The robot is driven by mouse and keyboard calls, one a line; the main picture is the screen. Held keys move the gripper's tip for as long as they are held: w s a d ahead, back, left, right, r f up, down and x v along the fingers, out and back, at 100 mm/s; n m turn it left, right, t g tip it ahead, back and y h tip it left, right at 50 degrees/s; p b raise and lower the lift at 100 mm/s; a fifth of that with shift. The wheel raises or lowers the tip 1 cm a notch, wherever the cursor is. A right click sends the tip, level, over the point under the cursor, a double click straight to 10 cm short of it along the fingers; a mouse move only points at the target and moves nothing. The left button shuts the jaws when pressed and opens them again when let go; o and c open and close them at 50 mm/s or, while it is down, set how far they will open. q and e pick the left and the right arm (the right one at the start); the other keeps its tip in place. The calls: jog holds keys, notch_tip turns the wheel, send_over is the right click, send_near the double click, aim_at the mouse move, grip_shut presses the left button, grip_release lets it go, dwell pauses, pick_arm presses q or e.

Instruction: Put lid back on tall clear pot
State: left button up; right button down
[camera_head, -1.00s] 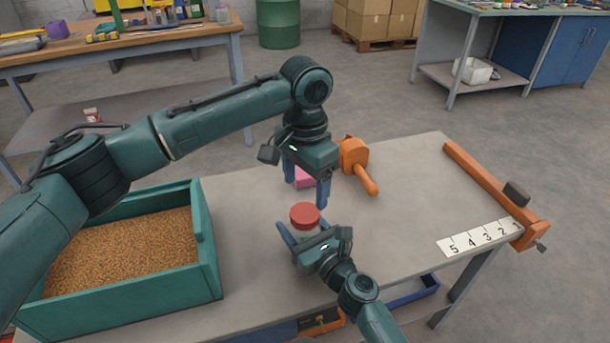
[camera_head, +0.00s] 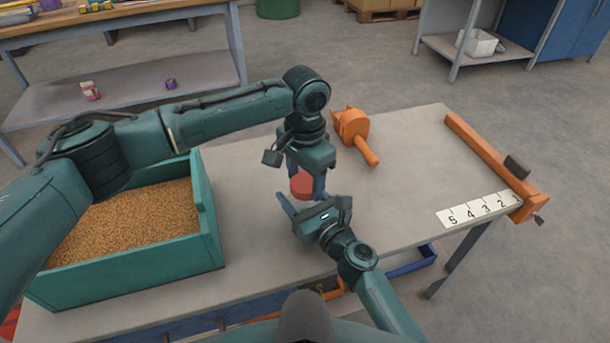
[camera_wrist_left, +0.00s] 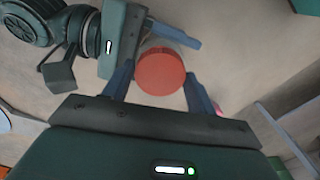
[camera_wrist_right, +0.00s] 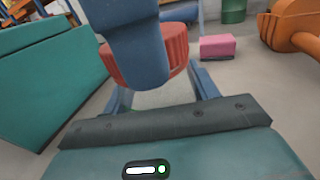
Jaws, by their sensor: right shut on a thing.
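The round red lid (camera_head: 302,187) is level at the top of the clear pot, which my right gripper (camera_head: 300,205) grips above the table. The lid also shows in the left wrist view (camera_wrist_left: 160,72). In the right wrist view the see-through pot (camera_wrist_right: 165,96) is between my right fingers, under the lid (camera_wrist_right: 172,55); its outline is faint. My left gripper (camera_wrist_left: 158,78) points down from above, its fingers apart on either side of the lid. One left finger hides part of the lid in the right wrist view. I cannot tell whether the lid is fully seated.
A green bin (camera_head: 213,232) of grain stands at the left of the table. An orange scoop (camera_head: 355,130) lies behind the grippers, and a pink block (camera_wrist_right: 217,46) lies near it. An orange bar (camera_head: 490,155) and a numbered strip (camera_head: 478,210) are at the right. The middle right of the table is clear.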

pick_arm(q)
jog(key=c, duration=0.6)
jog(key=o, duration=1.1)
jog(key=shift+r, duration=0.15)
notch_tip(320, 180, up, 12)
jog(key=shift+f, duration=0.1)
pick_arm(e)
jog(key=shift+c, duration=1.8)
grip_release()
